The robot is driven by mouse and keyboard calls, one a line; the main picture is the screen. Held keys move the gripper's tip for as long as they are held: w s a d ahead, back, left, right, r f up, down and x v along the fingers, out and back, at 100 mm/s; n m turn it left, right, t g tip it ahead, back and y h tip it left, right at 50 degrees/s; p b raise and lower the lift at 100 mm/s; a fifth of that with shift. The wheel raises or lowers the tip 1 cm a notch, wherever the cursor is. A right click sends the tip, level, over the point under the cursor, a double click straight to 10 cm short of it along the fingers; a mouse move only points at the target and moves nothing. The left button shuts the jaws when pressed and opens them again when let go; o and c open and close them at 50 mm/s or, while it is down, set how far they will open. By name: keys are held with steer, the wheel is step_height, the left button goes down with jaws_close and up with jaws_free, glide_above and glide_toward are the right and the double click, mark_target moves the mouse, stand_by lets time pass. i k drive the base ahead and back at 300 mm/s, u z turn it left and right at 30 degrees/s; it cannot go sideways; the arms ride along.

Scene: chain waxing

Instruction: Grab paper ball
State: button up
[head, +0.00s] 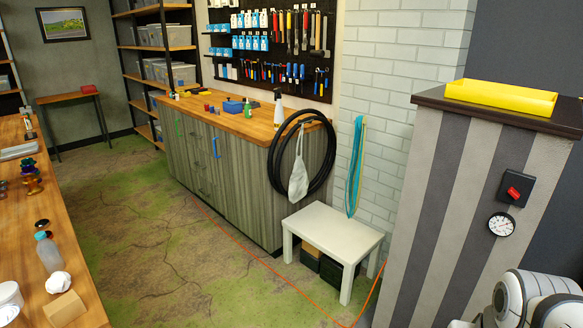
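A white crumpled paper ball (58,283) sits on the wooden counter (37,231) at the lower left of the head view. It lies between a clear bottle with a blue cap (48,252) and a small cardboard-coloured block (65,308). Nothing covers it from this side. White and grey links of my arm show in the lower right corner, far across the picture from the ball. My gripper itself is not in view.
Open floor (170,240) lies between this counter and the workbench (225,170). A white side table (333,228) and an orange cable (250,252) border it.

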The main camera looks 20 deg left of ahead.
mark_target(60, 282)
steer(key=i, duration=1.25)
steer(key=u, duration=1.45)
steer(key=i, duration=1)
steer(key=u, duration=2.5)
steer(key=i, duration=1.05)
steer(key=z, duration=0.05)
